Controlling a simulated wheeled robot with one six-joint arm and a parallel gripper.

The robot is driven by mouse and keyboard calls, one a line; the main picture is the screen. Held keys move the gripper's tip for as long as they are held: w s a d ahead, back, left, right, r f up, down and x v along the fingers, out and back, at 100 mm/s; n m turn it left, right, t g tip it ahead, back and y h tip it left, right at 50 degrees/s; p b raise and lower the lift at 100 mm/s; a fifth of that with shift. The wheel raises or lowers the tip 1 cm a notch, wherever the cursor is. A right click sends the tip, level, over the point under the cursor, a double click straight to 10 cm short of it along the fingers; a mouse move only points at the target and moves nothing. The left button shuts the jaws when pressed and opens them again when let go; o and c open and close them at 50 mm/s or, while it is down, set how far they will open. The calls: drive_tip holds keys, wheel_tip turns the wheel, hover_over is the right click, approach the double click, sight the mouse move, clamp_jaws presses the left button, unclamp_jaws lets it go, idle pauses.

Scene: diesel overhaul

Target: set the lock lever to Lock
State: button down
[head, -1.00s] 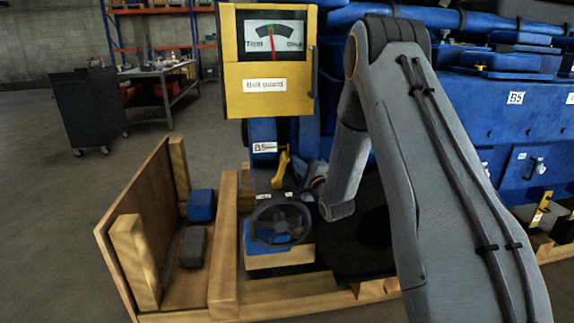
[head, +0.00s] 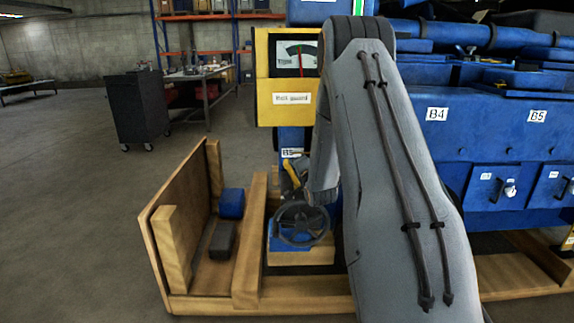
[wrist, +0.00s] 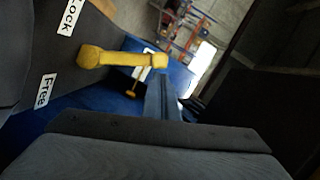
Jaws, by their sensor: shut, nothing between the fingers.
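The yellow lock lever (head: 291,170) stands behind the dark handwheel, below the yellow gauge box. In the wrist view the lever (wrist: 122,59) lies across the picture, its thick end over a dark plate. The plate carries a "Lock" label (wrist: 70,16) above and a "Free" label (wrist: 44,91) below. I cannot tell which label the lever is set to. My gripper (head: 303,180) is close to the lever in the head view, partly hidden by my arm. It is shut and holds nothing; whether it touches the lever is unclear.
The black handwheel (head: 302,223) is just below the lever. The yellow gauge box (head: 287,98) stands above it. A wooden crate frame (head: 175,245) lies at left, with a blue block (head: 231,203) inside. Blue engine parts (head: 470,140) fill the right. Open floor lies left.

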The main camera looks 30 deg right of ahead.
drive_tip(key=shift+w+a+f, duration=0.1)
drive_tip(key=shift+w+a, duration=0.05)
drive_tip(key=shift+a, duration=0.15)
drive_tip(key=shift+a, duration=0.25)
drive_tip(key=s+d+r, duration=0.1)
drive_tip(key=s+r, duration=0.2)
drive_tip(key=s, duration=0.8)
drive_tip(key=shift+s+d+p, duration=0.2)
drive_tip(key=shift+p, duration=0.2)
